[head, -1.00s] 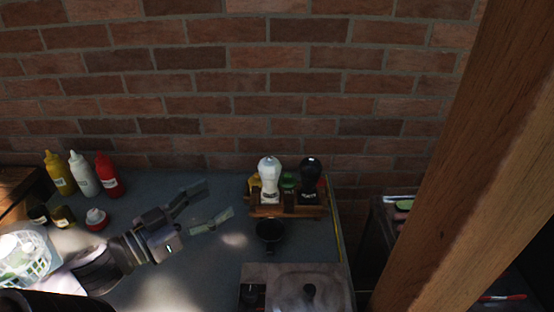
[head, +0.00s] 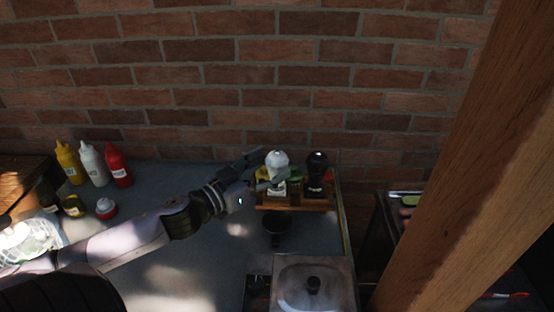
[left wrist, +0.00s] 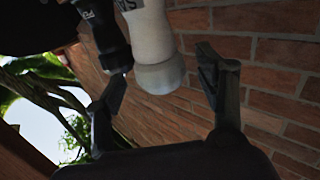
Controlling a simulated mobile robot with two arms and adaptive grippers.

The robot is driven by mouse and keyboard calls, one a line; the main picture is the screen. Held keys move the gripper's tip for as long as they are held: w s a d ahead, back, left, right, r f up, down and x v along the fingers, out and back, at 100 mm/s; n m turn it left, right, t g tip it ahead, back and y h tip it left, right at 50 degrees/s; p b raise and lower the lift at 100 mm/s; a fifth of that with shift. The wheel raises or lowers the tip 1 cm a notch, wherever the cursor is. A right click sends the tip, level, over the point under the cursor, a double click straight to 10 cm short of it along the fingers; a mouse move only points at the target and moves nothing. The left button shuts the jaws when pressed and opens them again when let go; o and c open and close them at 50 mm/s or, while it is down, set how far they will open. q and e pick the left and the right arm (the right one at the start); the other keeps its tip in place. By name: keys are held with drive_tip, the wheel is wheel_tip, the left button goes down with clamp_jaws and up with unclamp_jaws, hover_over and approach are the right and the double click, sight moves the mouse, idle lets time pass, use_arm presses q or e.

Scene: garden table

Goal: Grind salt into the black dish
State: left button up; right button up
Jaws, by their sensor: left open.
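The white salt grinder (head: 278,160) stands upright in a wooden rack (head: 325,205) by the wall. The black grinder (head: 317,172) stands to its right. My left gripper (head: 267,170) is open at the white grinder, with its fingers reaching its left side. In the left wrist view the white grinder (left wrist: 152,40) is upside down, its rounded top between the open fingers, with lettering partly cut off; the black grinder (left wrist: 107,40) is beside it. The black dish (head: 277,238) sits on the table in front of the rack. My right gripper is not in view.
Yellow (head: 68,163), white (head: 92,164) and red (head: 117,165) squeeze bottles stand at the left. A lidded metal unit (head: 313,288) is in front of the dish. A wooden post (head: 455,170) crosses the right. The table's middle is fairly clear.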

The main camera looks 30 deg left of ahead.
use_arm(q)
drive_tip(key=shift+x, duration=1.1)
drive_tip(key=shift+w, duration=0.3)
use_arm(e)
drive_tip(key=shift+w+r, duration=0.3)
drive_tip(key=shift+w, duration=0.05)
use_arm(q)
drive_tip(key=shift+c, duration=0.5)
drive_tip(key=c, duration=1.1)
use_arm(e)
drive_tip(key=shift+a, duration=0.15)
use_arm(q)
drive_tip(key=shift+m+h+p, duration=0.45)
drive_tip(key=shift+m+h, duration=0.15)
drive_tip(key=shift+h, duration=0.2)
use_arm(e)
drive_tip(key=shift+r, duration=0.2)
